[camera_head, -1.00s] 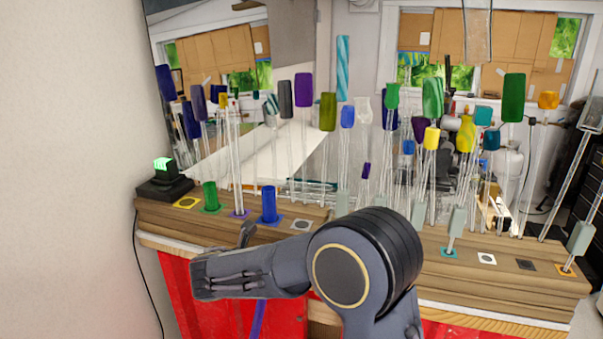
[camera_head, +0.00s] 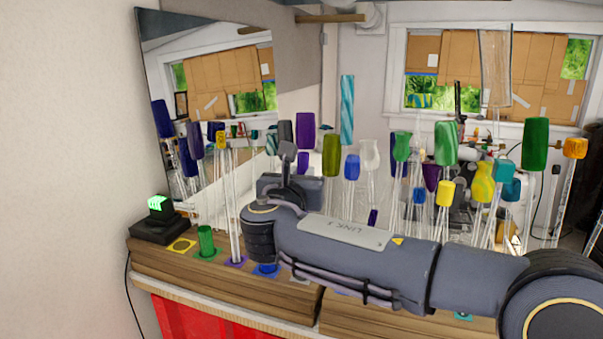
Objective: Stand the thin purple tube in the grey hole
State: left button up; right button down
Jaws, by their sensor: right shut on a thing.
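My right gripper (camera_head: 287,155) is raised above the left part of the wooden rack, its arm coming in from the right. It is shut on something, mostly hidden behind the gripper. A short purple piece (camera_head: 303,163) shows just right of the fingers and may be the thin purple tube; I cannot tell for sure. My left gripper is not in view.
The wooden rack (camera_head: 283,291) holds many upright glass rods with coloured tops close behind my arm. A green tube (camera_head: 206,242) and a yellow square (camera_head: 182,245) are at its left end. A black box with a green light (camera_head: 158,217) stands beside them.

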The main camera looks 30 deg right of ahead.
jog(key=shift+s+a+f+b, duration=0.15)
jog(key=shift+f+b, duration=0.6)
jog(key=shift+f, duration=0.4)
notch_tip(320, 180, down, 6)
jog(key=b, duration=0.5)
jog(key=shift+b, duration=0.35)
jog(key=shift+f, duration=0.45)
dwell(0.3)
jog(key=c, duration=1.2)
grip_release()
jog(key=shift+s+a, duration=0.1)
